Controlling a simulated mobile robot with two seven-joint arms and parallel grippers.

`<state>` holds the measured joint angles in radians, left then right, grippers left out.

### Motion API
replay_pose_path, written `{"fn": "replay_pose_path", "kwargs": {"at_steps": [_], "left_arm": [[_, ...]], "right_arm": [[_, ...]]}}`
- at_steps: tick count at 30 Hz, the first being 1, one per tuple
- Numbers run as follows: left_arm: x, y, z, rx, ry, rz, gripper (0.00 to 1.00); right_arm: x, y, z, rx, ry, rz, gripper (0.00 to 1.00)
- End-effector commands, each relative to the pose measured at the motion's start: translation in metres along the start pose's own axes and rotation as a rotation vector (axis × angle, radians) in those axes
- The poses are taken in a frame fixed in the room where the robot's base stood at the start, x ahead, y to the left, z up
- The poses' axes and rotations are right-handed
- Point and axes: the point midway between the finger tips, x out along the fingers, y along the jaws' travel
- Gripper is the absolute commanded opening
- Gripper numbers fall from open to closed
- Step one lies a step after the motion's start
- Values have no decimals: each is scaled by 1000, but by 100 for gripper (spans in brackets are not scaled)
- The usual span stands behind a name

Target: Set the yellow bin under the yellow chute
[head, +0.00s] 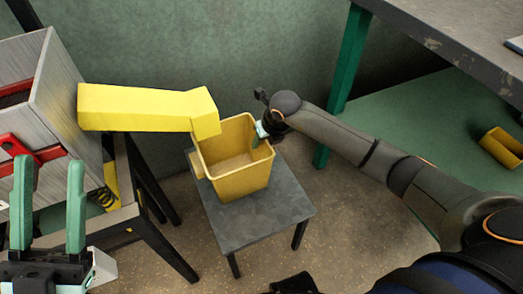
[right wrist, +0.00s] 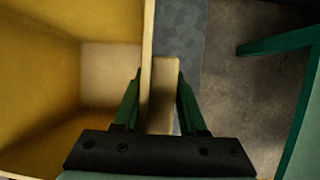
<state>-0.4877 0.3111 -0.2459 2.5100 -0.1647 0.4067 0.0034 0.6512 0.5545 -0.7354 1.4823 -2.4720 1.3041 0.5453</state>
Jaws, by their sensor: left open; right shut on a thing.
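The yellow bin (head: 240,177) is on or just above a small grey table, upright with its open top facing up. The yellow chute (head: 140,106) comes from the grey machine at the left, and its mouth overhangs the bin's left part. My right gripper (head: 262,133) is shut on the bin's right side. In the right wrist view the bin's wall and handle (right wrist: 162,95) are between the fingers (right wrist: 157,105), and the bin's inside is empty. My left gripper (head: 49,205) is open and empty at the lower left, with its fingers pointing up.
The small grey table (head: 275,210) has bare top in front and right of the bin. The grey machine (head: 65,95) with red parts stands left. A green-legged workbench (head: 440,40) stands right, with another yellow object (head: 502,147) on its lower shelf.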

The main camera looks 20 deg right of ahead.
Motion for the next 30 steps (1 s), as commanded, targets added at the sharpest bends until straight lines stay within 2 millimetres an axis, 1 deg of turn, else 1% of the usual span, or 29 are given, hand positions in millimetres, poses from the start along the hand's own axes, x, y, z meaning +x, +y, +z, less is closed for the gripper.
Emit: {"fn": "replay_pose_path", "kwargs": {"at_steps": [2, 5, 9, 12, 20, 21, 28, 30], "left_arm": [[-1, 1, 1, -2, -1, 0, 50], [-4, 2, 4, -3, -1, 2, 50], [-11, 7, 11, 3, -4, 7, 50], [-14, 10, 15, 9, -8, 13, 50], [-13, 10, 14, 9, -9, 14, 50], [-13, 10, 15, 9, -9, 14, 50], [-13, 10, 14, 9, -9, 13, 50], [-13, 10, 14, 8, -9, 13, 50]], "right_arm": [[1, 2, 5, 1, -2, 2, 0], [7, 1, 4, 1, 0, 1, 0], [26, 0, -5, 0, 0, 2, 0], [35, -1, -8, 1, 0, 2, 0], [34, -1, -8, 0, -1, 1, 0], [35, -2, -9, 0, 1, 0, 43], [34, -2, -9, 0, 0, 0, 69], [34, -2, -9, 0, 0, 0, 71]]}}
